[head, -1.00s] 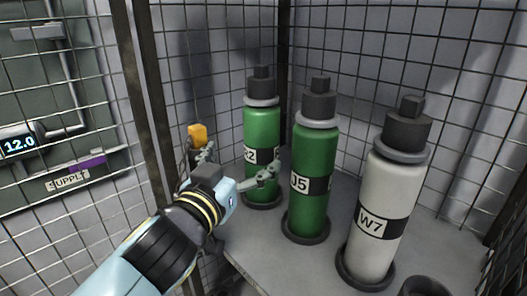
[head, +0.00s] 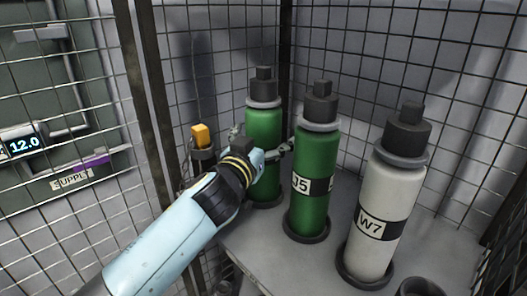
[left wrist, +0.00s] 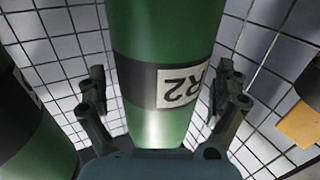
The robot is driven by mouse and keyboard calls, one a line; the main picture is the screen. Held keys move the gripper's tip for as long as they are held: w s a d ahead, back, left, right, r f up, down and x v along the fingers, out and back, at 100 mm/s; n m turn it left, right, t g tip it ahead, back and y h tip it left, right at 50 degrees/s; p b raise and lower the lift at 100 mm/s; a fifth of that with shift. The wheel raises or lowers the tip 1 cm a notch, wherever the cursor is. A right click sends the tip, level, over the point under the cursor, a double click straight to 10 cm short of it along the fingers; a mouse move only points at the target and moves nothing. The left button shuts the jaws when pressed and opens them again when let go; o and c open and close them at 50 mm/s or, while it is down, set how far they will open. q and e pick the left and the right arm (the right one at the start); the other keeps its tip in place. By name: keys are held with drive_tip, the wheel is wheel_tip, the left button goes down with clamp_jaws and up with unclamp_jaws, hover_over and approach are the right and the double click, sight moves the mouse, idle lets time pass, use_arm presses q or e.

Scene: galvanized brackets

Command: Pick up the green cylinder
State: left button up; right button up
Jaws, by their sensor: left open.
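Two green cylinders with black caps stand upright on a grey shelf (head: 245,241). The rear-left green cylinder (head: 263,121) is partly hidden by my left gripper (head: 262,139). In the left wrist view this cylinder (left wrist: 165,28) stands between my open fingers (left wrist: 160,95), with a dark band and an upside-down label reading R2. A gap shows on its right side; contact on the left is hard to tell. The second green cylinder (head: 316,155), its label ending in 5, stands just right of the gripper. It also shows at left in the left wrist view (left wrist: 35,145).
A white cylinder (head: 380,190) labelled W7 stands to the right, with an empty dark ring holder (head: 424,287) in front. Wire mesh walls (head: 440,60) close in the back and sides. A yellow-topped object (head: 201,136) is left of the gripper, near a dark post (head: 150,120).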

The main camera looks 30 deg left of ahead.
use_arm(q)
drive_tip(key=c, duration=1.7)
drive_tip(key=shift+w+r, duration=0.1)
drive_tip(key=shift+r, duration=0.15)
drive_tip(key=shift+c, duration=0.4)
